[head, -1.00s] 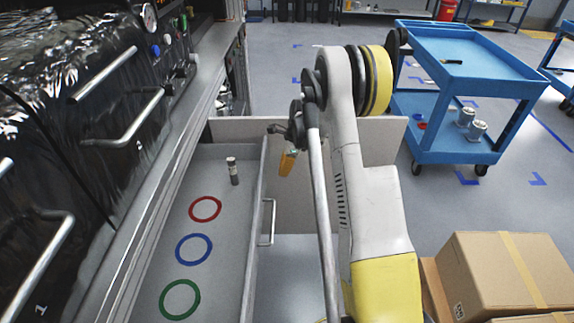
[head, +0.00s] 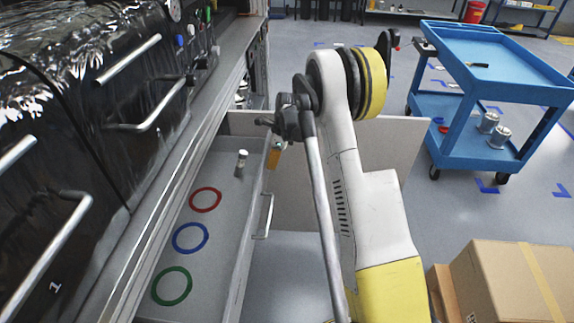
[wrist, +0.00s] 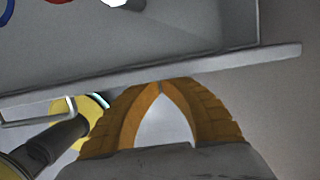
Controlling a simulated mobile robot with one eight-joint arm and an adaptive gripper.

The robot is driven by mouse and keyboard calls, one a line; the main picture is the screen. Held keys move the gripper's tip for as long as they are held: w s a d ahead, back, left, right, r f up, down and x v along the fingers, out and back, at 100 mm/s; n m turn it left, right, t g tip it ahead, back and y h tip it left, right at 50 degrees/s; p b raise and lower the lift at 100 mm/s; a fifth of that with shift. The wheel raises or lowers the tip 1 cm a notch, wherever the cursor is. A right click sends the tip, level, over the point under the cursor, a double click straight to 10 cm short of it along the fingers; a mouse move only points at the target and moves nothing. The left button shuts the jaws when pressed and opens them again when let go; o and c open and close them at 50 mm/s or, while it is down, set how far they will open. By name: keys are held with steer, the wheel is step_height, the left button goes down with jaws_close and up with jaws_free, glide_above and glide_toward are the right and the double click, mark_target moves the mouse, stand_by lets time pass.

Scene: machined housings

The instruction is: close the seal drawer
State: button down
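The seal drawer (head: 232,232) is grey and stands partly open from the cabinet at the left of the head view. A red ring (head: 205,199), a blue ring (head: 190,238) and a green ring (head: 172,286) lie on its floor, with a small upright cylinder (head: 242,163) behind them. A bar handle (head: 266,216) is on its front. My gripper (head: 273,160) is at the far part of the drawer front, on its outer side. In the wrist view the orange fingertips (wrist: 160,88) meet, empty, at the drawer's front edge (wrist: 220,64); contact is hard to confirm.
The black-wrapped machine (head: 75,110) with bar handles rises left of the drawer. Cardboard boxes (head: 515,285) stand at the lower right. A blue cart (head: 490,75) stands at the upper right. Open floor lies between the cart and the boxes.

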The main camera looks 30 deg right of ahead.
glide_above(250, 174)
steer(key=shift+w+a, duration=0.15)
steer(key=shift+a, duration=0.05)
steer(key=shift+d, duration=0.15)
